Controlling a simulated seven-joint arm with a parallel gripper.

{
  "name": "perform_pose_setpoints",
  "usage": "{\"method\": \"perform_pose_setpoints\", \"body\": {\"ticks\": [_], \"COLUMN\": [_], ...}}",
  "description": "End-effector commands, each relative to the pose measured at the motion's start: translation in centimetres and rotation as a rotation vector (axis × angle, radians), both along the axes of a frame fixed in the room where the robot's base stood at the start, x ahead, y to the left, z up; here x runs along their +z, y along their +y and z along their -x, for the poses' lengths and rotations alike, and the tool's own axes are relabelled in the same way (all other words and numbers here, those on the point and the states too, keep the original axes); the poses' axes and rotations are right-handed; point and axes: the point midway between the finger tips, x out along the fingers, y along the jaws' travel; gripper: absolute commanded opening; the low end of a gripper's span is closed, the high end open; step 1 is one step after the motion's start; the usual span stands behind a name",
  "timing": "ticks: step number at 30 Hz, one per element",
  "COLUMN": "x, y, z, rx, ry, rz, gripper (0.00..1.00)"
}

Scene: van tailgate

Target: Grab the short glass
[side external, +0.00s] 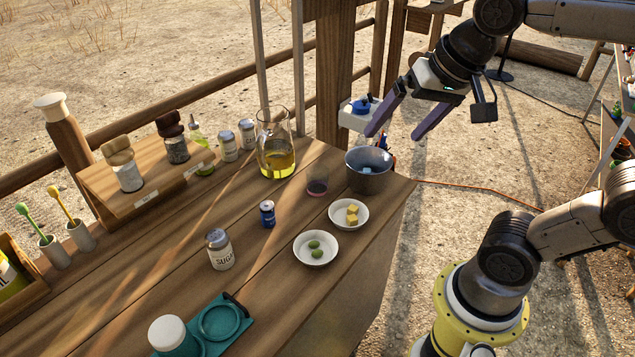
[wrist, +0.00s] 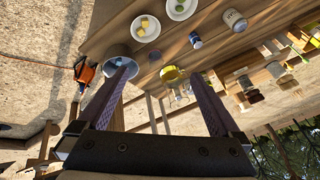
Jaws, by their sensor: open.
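The short glass (side external: 317,184) is a small clear tumbler with a dark purplish bottom. It stands upright on the wooden table, between the glass pitcher of yellow liquid (side external: 276,160) and the metal bucket (side external: 368,171). In the wrist view a small dark shape that seems to be the glass (wrist: 155,57) shows between the bucket and the pitcher. My gripper (side external: 392,135) is open and empty, its two purple fingers spread apart. It hangs in the air above the table's far right end, up and right of the glass, not touching it.
A white bowl with yellow cubes (side external: 337,216), a bowl with green items (side external: 300,256), a blue can (side external: 267,222) and a sugar jar (side external: 220,258) stand nearer on the table. A wooden post (side external: 335,75) rises behind. A spice rack (side external: 165,190) is left.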

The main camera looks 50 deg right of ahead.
Motion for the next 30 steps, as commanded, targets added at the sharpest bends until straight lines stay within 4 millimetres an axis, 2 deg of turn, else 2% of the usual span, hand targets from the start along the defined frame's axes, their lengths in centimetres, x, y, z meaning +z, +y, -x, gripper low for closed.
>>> {"method": "perform_pose_setpoints", "body": {"ticks": [1,4,8,11,15,18,21,30], "x": [0.5,0.9,0.2,-1.5,-5.2,-8.0,-10.4,-14.6], "y": [-0.3,-1.0,-2.1,-3.1,-4.4,-5.1,-5.5,-6.1], "z": [-1.9,-5.6,-10.8,-14.6,-19.0,-21.0,-21.8,-21.8], "rx": [-0.080,-0.239,-0.434,-0.559,-0.673,-0.694,-0.703,-0.712], "ry": [0.023,0.062,0.118,0.165,0.238,0.289,0.335,0.384], "rz": [-0.029,-0.081,-0.130,-0.150,-0.147,-0.130,-0.118,-0.107], "gripper": [1.00,1.00,1.00,1.00,1.00,1.00,1.00,1.00]}}
